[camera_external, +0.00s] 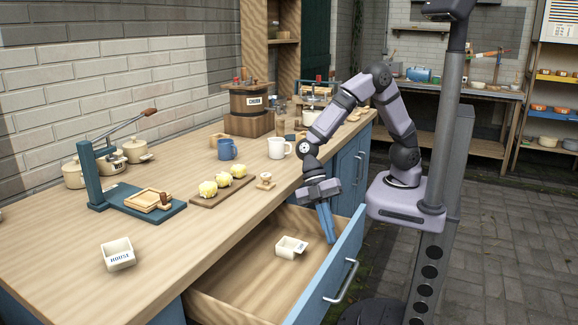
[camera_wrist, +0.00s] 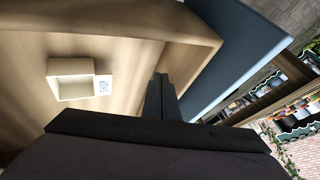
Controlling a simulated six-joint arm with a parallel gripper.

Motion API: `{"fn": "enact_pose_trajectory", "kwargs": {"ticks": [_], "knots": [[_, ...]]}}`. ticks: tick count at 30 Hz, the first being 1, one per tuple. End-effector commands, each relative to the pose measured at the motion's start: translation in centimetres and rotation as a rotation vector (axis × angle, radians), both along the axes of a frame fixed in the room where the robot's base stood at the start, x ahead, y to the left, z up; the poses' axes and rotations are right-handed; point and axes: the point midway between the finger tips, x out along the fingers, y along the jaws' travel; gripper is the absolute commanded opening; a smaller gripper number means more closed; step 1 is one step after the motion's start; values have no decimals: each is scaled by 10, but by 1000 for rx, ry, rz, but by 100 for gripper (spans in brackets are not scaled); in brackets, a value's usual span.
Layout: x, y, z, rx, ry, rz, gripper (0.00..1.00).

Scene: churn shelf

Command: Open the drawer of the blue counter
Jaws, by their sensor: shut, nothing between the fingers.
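The drawer (camera_external: 245,287) of the blue counter stands pulled well out, with its wooden inside showing. Its blue front (camera_external: 318,287) carries a metal bar handle (camera_external: 343,282) on the outer face. My gripper (camera_external: 331,240) is shut and empty. It points down at the far end of the drawer, close to the inner side of the front; I cannot tell whether it touches. In the wrist view the shut fingers (camera_wrist: 160,97) show beside the blue front (camera_wrist: 245,55), with the drawer's wooden inside (camera_wrist: 120,45) to the left. The handle is hidden there.
A small white box (camera_external: 291,247) lies in the drawer, also in the wrist view (camera_wrist: 75,80). On the countertop (camera_external: 160,255) are another white box (camera_external: 118,253), a teal press (camera_external: 135,200), a board of yellow lumps (camera_external: 222,186), mugs (camera_external: 279,148) and a churn (camera_external: 250,105). Paved floor lies right.

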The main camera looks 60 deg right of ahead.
Motion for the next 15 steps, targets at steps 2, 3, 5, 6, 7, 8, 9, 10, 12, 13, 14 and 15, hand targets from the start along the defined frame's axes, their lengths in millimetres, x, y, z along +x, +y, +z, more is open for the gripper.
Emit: {"fn": "enact_pose_trajectory", "kwargs": {"ticks": [2, 3, 5, 6, 7, 8, 9, 10, 12, 13, 14, 15], "knots": [[-4, 3, -7, -1, 3, 2, 0], [-5, 4, -9, -1, 2, 1, 0], [-7, 5, -11, -1, 1, 1, 0], [-7, 6, -12, -1, 1, 1, 0], [-8, 6, -13, -1, 1, 1, 0], [-8, 6, -13, -1, 0, 0, 0], [-8, 6, -14, -1, 0, 0, 0], [-8, 6, -14, 0, 0, 0, 0], [-8, 6, -14, 0, 0, 0, 0], [-8, 6, -14, 0, 0, 0, 0], [-8, 6, -14, 0, 0, 0, 0], [-8, 6, -14, 0, 0, 0, 0]]}}
